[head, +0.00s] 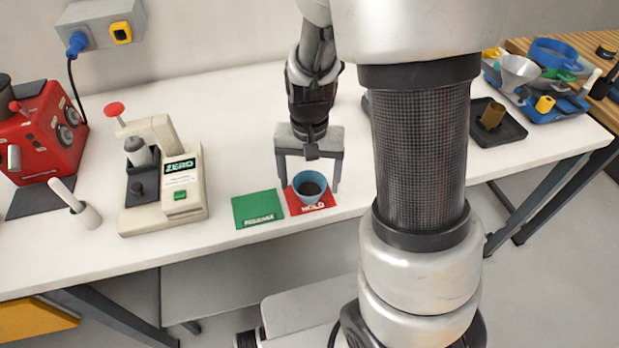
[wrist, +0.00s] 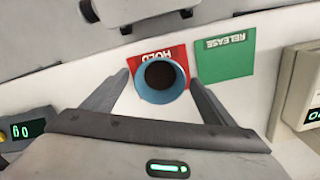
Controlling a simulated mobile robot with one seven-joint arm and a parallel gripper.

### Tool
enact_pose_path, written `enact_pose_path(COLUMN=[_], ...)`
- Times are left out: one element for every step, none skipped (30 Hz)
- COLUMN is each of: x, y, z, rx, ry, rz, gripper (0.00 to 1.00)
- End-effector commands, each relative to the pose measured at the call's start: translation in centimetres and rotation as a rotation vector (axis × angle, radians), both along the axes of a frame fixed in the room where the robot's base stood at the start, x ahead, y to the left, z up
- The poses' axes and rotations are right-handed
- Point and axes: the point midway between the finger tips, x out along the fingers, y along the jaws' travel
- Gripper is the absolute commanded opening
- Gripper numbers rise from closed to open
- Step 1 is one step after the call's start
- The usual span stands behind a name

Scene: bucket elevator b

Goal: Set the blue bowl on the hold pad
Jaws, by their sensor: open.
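The blue bowl (head: 309,187) stands upright on the red hold pad (head: 324,205) near the table's front edge; its inside looks dark. In the wrist view the bowl (wrist: 161,80) covers much of the hold pad (wrist: 134,51), whose word HOLD still shows. My gripper (head: 309,184) is open, with one finger on each side of the bowl. In the wrist view my gripper (wrist: 160,78) shows gaps between its fingers and the bowl. I cannot tell from these frames whether the bowl lies wholly within the pad.
The green release pad (head: 258,209) lies just left of the hold pad. Further left are a beige device marked ZERO (head: 165,180) and a red machine (head: 45,130). A dark tray (head: 512,128) and a blue tray (head: 560,108) sit at the right. My column blocks some of the table.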

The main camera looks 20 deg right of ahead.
Motion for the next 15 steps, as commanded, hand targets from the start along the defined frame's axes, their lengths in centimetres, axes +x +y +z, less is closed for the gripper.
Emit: enact_pose_path(x=[0.0, 0.0, 0.0, 0.0, 0.1, 0.1, 0.1, 0.2, 0.1, 0.1, 0.1, 0.2, 0.2, 0.2, 0.2], y=[0.0, 0.0, 0.0, 0.0, 0.0, 0.0, 0.0, 0.0, 0.1, 0.0, 0.1, 0.1, 0.0, 0.0, 0.0], z=[0.1, 0.2, 0.5, 0.7, 0.9, 1.5, 2.0, 2.5, 3.4, 4.0, 4.7, 5.6, 6.3, 7.0, 7.8], rx=[0.0, 0.0, 0.0, 0.001, 0.001, 0.0, 0.0, 0.001, 0.001, 0.001, 0.002, 0.001, 0.0, 0.0, 0.0], ry=[0.0, 0.0, -0.001, -0.001, -0.004, -0.004, -0.004, -0.006, -0.006, -0.006, -0.006, -0.007, -0.007, -0.007, -0.007], rz=[0.0, 0.0, 0.0, 0.0, 0.001, 0.002, 0.002, 0.003, 0.002, 0.002, 0.001, 0.001, 0.002, 0.002, 0.002], gripper=[0.79, 0.79, 0.79, 0.79, 0.79, 0.79, 0.79, 0.79, 0.79, 0.79, 0.79, 0.79, 0.79, 0.79, 0.79])
